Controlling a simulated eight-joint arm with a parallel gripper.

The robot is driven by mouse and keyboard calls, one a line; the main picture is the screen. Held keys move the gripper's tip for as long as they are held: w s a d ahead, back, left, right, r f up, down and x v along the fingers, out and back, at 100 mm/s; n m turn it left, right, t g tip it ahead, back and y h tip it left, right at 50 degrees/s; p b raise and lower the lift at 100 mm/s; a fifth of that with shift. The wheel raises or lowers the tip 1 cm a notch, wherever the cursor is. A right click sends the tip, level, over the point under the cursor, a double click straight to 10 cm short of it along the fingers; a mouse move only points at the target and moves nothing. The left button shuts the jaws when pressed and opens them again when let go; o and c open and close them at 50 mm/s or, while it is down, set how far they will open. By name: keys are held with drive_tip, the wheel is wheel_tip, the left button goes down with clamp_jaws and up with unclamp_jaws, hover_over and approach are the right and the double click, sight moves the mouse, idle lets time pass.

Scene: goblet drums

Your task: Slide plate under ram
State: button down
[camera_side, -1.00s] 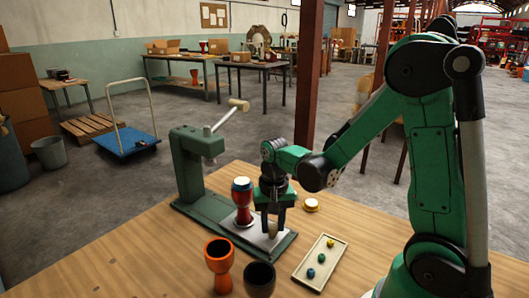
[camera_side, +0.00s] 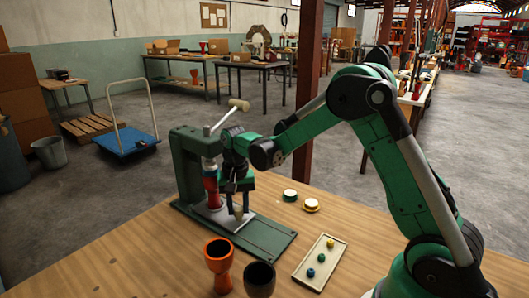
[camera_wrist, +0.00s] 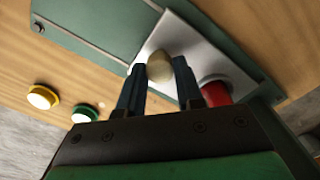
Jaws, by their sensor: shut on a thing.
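The silver plate (camera_side: 228,220) lies on the base of the green press (camera_side: 188,165), and its bare metal fills the middle of the wrist view (camera_wrist: 195,40). My gripper (camera_side: 238,208) is shut on the plate's pale knob (camera_wrist: 160,67), at the plate's near end. A red goblet drum (camera_side: 211,188) stands upright on the plate, beneath the press head and ram. My gripper partly covers it. Whether the ram touches its top, I cannot tell. In the wrist view the drum (camera_wrist: 216,93) shows just right of my fingers.
A green-rimmed cap (camera_side: 290,195) and a yellow-rimmed cap (camera_side: 311,205) lie right of the press. An orange goblet (camera_side: 219,262), a dark cup (camera_side: 260,278) and a tray (camera_side: 310,272) with colored balls stand in front. The press lever (camera_side: 226,115) sticks up above.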

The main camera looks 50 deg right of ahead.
drive_tip(key=shift+w, duration=0.25)
drive_tip(key=c, duration=0.6)
unclamp_jaws()
drive_tip(key=shift+r, duration=2.85)
drive_tip(key=shift+r, duration=3)
drive_tip(key=s+a+n+t, duration=0.2)
drive_tip(key=s+n, duration=0.1)
drive_tip(key=s, duration=0.1)
drive_tip(key=s+a+n+t, duration=0.2)
drive_tip(key=s+n+t, duration=0.1)
drive_tip(key=s, duration=0.1)
drive_tip(key=s+a+f+n+t, duration=0.1)
drive_tip(key=s+a+n+t, duration=0.1)
drive_tip(key=s+a+n, duration=0.1)
drive_tip(key=shift+s+f, duration=0.1)
drive_tip(key=shift+s, duration=0.35)
